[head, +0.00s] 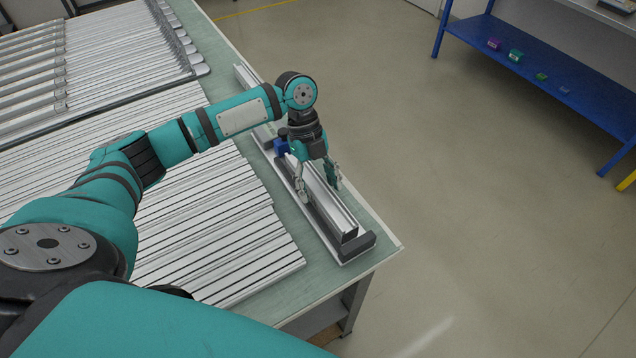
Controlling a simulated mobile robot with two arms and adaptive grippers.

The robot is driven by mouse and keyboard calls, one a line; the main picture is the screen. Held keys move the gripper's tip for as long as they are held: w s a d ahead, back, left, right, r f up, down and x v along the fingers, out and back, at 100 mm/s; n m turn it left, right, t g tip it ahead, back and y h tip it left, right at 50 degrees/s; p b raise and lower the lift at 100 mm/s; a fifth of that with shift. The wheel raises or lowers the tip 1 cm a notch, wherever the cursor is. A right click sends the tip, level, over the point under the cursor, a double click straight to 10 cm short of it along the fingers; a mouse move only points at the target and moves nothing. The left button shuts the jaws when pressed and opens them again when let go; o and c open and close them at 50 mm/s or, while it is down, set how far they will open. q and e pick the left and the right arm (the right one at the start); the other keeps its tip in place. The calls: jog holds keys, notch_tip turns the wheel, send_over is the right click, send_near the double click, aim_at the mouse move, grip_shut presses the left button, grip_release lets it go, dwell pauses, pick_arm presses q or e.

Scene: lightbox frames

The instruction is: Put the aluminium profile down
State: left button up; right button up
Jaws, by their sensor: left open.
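A silver aluminium profile (334,208) lies lengthwise in a long narrow holder (358,246) with a dark end block, near the right edge of the table. My left arm reaches in from the left, and my left gripper (318,183) points down over the profile. Its fingers are open, one on each side of the profile; I cannot tell whether they touch it. The far part of the profile is partly hidden behind my gripper and wrist. My right gripper is not in view.
Many more profiles (215,240) lie side by side on the green table top (375,232), left of the holder. Further rows with metal brackets (175,40) lie at the back left. A blue shelf (560,80) with small coloured boxes stands at the right. Open floor lies between.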

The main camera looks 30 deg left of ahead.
pick_arm(q)
jog(key=b+v, duration=0.2)
jog(key=v, duration=0.8)
jog(key=shift+w+r, duration=0.1)
jog(key=shift+r, duration=0.2)
jog(key=shift+w+a+r, duration=0.1)
jog(key=shift+a+r, duration=0.2)
jog(key=shift+r, duration=0.35)
jog(key=shift+d+f, duration=0.1)
